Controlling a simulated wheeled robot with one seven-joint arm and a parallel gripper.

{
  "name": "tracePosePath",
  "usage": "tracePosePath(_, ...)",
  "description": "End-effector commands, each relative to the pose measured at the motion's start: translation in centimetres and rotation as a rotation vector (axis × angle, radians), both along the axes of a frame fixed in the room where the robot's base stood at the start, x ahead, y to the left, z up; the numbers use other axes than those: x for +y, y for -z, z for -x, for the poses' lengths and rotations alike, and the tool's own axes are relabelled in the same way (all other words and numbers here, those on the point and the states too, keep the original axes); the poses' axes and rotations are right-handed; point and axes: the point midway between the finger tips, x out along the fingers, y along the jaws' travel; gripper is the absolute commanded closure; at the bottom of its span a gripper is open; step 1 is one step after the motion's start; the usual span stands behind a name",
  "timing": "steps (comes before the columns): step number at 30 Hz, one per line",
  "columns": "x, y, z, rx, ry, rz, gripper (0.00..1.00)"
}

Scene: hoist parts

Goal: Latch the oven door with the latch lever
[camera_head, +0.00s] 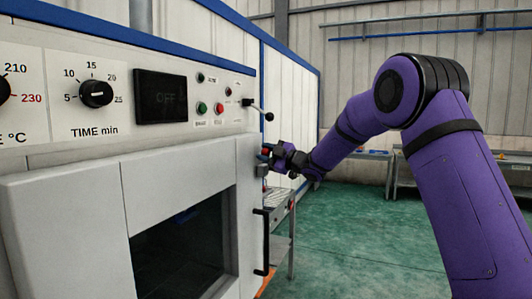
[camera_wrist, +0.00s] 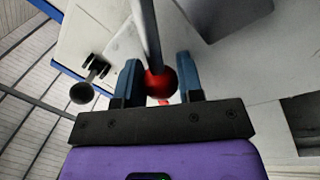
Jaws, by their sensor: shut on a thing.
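The oven door (camera_head: 70,212) has a dark window and a black vertical handle (camera_head: 262,242) near its right edge. It stands out from the panel above it; I cannot tell whether it is fully closed. The latch lever (camera_wrist: 146,30) is a grey rod ending in a red ball. In the wrist view the red ball (camera_wrist: 161,84) sits between my gripper's two blue fingers (camera_wrist: 157,82). My gripper (camera_head: 267,153) is shut on this lever end at the door's upper right edge. In the head view the gripper mostly hides the lever.
A second, short lever with a black ball (camera_head: 269,117) sticks out of the control panel just above my gripper; it also shows in the wrist view (camera_wrist: 82,92). A grey bench (camera_head: 279,207) stands behind the oven's right side. Green floor (camera_head: 350,235) to the right is open.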

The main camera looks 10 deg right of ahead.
Motion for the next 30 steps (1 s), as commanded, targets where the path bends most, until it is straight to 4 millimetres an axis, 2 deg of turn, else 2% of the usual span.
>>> tracePosePath(10,-0.1,0.1,0.0,0.0,0.001,0.001,1.0)
tracePosePath(11,-0.1,0.1,0.0,0.0,0.001,0.001,0.59)
tracePosePath(13,-0.1,0.1,0.0,0.0,0.001,0.001,0.43)
tracePosePath(14,-0.1,0.1,0.0,0.0,0.001,0.001,0.4)
tracePosePath(23,-0.2,0.0,0.1,0.0,0.001,0.001,0.4)
tracePosePath(30,-2.4,0.5,2.1,0.0,0.004,0.003,0.4)
